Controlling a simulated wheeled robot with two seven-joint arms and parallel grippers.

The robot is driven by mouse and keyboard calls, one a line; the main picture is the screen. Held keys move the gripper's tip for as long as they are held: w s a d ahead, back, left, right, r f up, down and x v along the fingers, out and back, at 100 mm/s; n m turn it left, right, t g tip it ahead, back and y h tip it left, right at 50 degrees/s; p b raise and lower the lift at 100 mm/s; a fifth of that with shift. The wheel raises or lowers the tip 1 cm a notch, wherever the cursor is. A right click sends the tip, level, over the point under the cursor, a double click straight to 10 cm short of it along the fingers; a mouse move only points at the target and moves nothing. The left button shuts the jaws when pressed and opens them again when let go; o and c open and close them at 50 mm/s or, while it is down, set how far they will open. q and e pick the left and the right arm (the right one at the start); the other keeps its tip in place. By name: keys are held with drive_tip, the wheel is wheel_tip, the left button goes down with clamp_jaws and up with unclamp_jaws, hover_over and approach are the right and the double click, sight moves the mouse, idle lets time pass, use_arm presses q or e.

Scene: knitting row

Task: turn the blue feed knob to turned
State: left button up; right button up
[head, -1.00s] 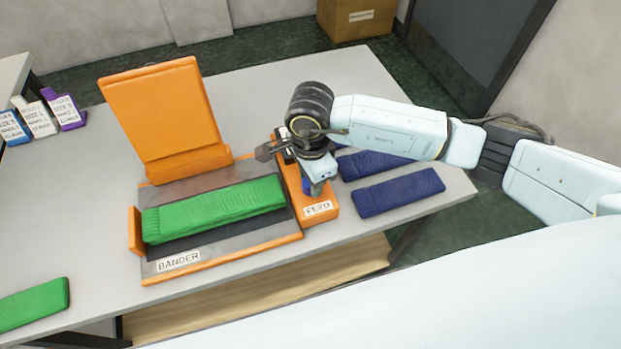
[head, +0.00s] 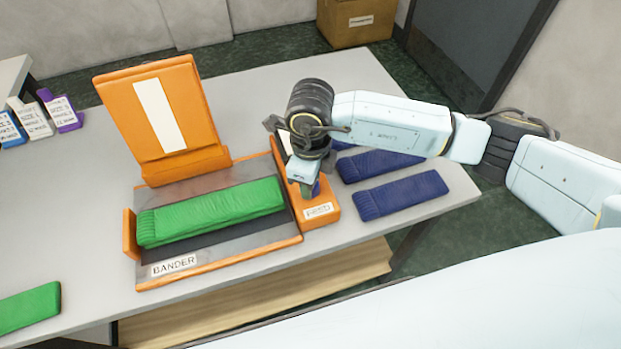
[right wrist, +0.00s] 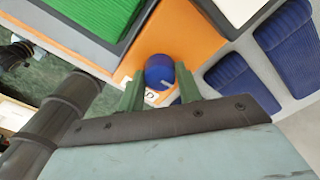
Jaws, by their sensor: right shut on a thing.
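The blue feed knob (right wrist: 158,72) sits on the orange feed block (right wrist: 185,35) in the right wrist view. A pale mark shows on its side. My right gripper (right wrist: 160,88) has its two green fingers on either side of the knob, shut on it. In the head view the gripper (head: 308,184) comes down over the feed block (head: 322,221), and the knob is mostly hidden behind it. The orange bander (head: 215,262) stands left of the block, with a white strip (head: 160,115) on its upright panel. My left gripper is out of view.
A folded green knit piece (head: 210,212) lies on the bander. Folded blue pieces (head: 402,194) lie right of the feed block. Another green piece (head: 30,307) is at the table's left front. Labelled cards (head: 35,120) stand at far left.

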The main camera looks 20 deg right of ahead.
drive_tip(key=shift+m, duration=0.7)
drive_tip(key=o, duration=1)
wheel_tip(320, 180, up, 14)
drive_tip(key=shift+f, duration=0.25)
